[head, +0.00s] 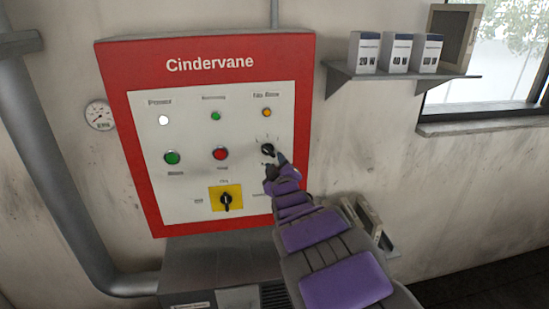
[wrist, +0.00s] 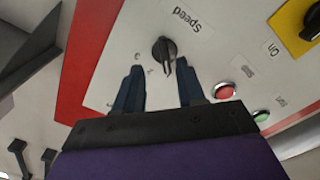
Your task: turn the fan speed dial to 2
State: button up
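The fan speed dial (head: 267,149) is a black knob on the white face of the red Cindervane panel (head: 138,165), below an amber lamp. In the wrist view the dial (wrist: 161,47) sits beside the upside-down word "Speed", and its grip points down the picture, toward my gripper. The small marks around it are too blurred to read. My gripper (wrist: 159,65) is open, one finger on each side of the dial's grip, with gaps visible. I cannot tell how deep the fingertips reach. In the head view my gripper (head: 277,160) is at the dial's lower right and partly covers its surroundings.
A red button (head: 220,154), a green button (head: 172,158) and a black switch on a yellow plate (head: 226,200) are on the same panel. A shelf (head: 400,82) with white boxes is at the upper right. A pipe (head: 45,160) runs down the left.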

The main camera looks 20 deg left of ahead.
aim_at(270, 154)
jog(key=x, duration=0.5)
jog(key=shift+w+d+f, duration=0.2)
jog(key=shift+w, duration=0.2)
jog(key=shift+s+a+r, duration=0.15)
jog(key=shift+s+a, duration=0.1)
jog(key=shift+a, duration=0.25)
jog(key=shift+s+a, duration=0.1)
jog(key=shift+a, duration=0.45)
jog(key=shift+d, duration=0.5)
jog(key=c, duration=0.5)
grip_shut()
